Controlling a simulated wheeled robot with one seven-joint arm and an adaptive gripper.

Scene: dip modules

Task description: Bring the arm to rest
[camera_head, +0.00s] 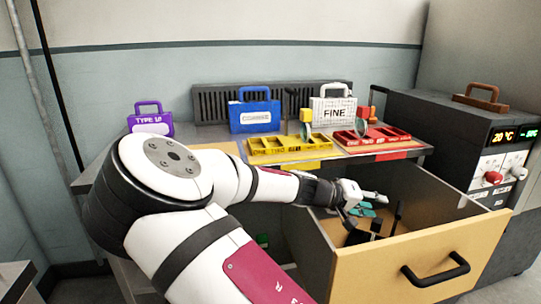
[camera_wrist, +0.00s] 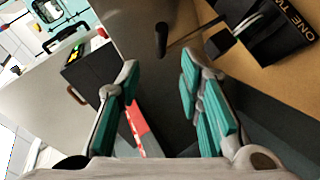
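My white arm reaches over the bench from the lower left in the head view. My gripper (camera_head: 374,203) is above the open drawer (camera_head: 415,262) at its far left part. In the wrist view my gripper (camera_wrist: 160,72) has its two teal-padded fingers apart, with nothing between them. A black object with lettering (camera_wrist: 272,32) lies in the drawer beyond the fingertips and apart from them. Dark items (camera_head: 362,236) also show in the drawer in the head view; the arm partly hides that drawer.
A yellow tray (camera_head: 290,144) and a red tray (camera_head: 372,138) sit on the bench. Purple (camera_head: 151,122), blue (camera_head: 254,116) and white "FINE" (camera_head: 334,112) cases stand behind. A dark unit with displays (camera_head: 460,140) stands at the right, beside the drawer.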

